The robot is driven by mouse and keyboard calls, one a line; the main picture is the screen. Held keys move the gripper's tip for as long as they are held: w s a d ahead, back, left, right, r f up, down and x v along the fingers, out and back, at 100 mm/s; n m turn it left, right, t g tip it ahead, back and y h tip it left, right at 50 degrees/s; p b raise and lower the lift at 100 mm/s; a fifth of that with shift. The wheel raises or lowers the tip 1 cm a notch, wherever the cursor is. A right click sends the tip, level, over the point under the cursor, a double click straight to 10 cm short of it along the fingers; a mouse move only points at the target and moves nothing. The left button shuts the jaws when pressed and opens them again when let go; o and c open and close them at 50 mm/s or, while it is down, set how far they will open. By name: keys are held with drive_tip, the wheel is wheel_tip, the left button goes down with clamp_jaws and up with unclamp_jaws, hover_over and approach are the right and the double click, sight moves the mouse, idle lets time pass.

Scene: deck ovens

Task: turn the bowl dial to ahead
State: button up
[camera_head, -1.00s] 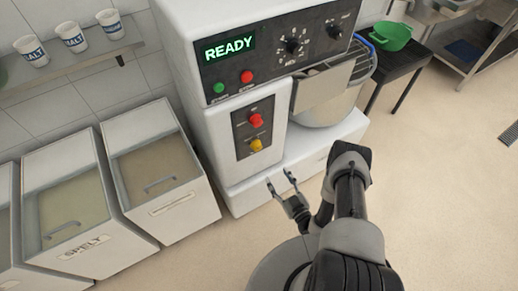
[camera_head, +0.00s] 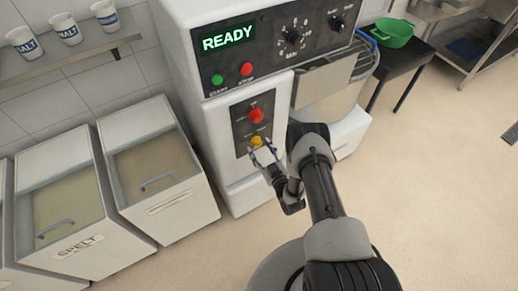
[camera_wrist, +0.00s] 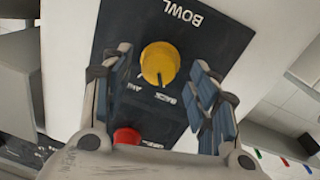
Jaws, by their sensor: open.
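The yellow bowl dial (camera_head: 256,141) is on a dark panel on the mixer's white front, below a red knob (camera_head: 255,115). In the wrist view the dial (camera_wrist: 160,62) shows as a round yellow knob below the upside-down word BOWL. A small dark mark is at its lower edge. Small white labels lie beneath it, partly hidden and hard to read. My gripper (camera_head: 263,153) is close to the dial in the head view. In the wrist view its open fingers (camera_wrist: 160,88) stand either side of the dial, with nothing between them; I cannot tell any contact.
The mixer's upper panel (camera_head: 270,50) has a READY display, green and red buttons and more dials. Ingredient bins (camera_head: 160,175) stand to the left.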

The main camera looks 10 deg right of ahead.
drive_tip(key=shift+x, duration=0.9)
drive_tip(key=c, duration=1.1)
